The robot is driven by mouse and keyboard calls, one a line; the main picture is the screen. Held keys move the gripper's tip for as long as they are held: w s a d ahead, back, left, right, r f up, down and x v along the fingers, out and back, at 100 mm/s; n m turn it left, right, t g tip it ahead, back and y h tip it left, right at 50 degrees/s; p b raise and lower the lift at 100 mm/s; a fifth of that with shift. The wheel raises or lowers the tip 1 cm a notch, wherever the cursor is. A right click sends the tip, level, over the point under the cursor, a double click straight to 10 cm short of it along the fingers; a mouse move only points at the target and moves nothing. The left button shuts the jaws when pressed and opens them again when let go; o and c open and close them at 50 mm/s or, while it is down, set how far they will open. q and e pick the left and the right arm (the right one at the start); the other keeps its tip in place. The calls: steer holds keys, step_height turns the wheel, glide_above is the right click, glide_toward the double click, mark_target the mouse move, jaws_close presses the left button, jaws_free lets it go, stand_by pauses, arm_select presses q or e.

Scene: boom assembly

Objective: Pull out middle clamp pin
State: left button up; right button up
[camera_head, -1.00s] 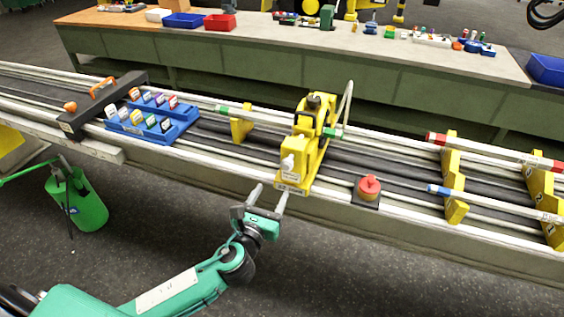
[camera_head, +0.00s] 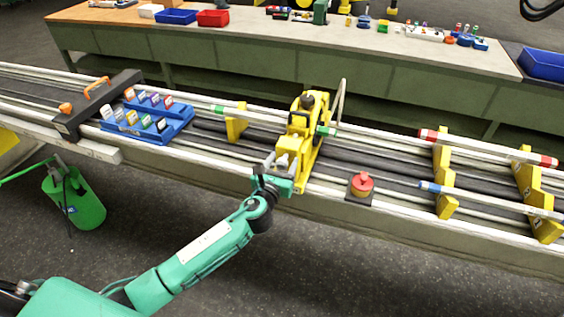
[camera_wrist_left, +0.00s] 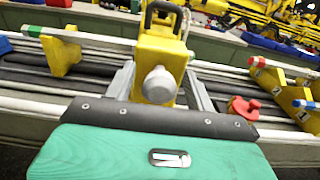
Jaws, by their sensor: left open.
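The yellow middle clamp (camera_head: 305,125) stands upright on the rail bench, with a dark top and a looped handle. Its pin has a rounded grey-white knob (camera_wrist_left: 159,85) that faces the wrist camera on the clamp's near side. My left gripper (camera_head: 282,161) is at the near side of the clamp, its fingers pointing at it. In the left wrist view, the open fingers (camera_wrist_left: 160,88) stand left and right of the knob, with gaps visible on both sides. The pin's shaft is hidden behind the knob. My right gripper is in no view.
A red button (camera_head: 362,184) sits right of the clamp. Yellow holders (camera_head: 442,180) carry banded rods farther right. A blue tray (camera_head: 160,135) with coloured tags and a dark bar with an orange handle (camera_head: 97,87) lie left.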

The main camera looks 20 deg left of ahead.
arm_select(q)
steer(key=shift+c, duration=0.4)
jaws_close()
steer(key=s+p, duration=0.1)
steer(key=s, duration=0.4)
steer(key=shift+a, duration=0.1)
steer(key=shift+f, duration=0.2)
steer(key=shift+c, duration=0.4)
jaws_free()
steer(key=shift+o, duration=0.8)
steer(key=shift+r, duration=0.1)
steer(key=shift+s, duration=0.1)
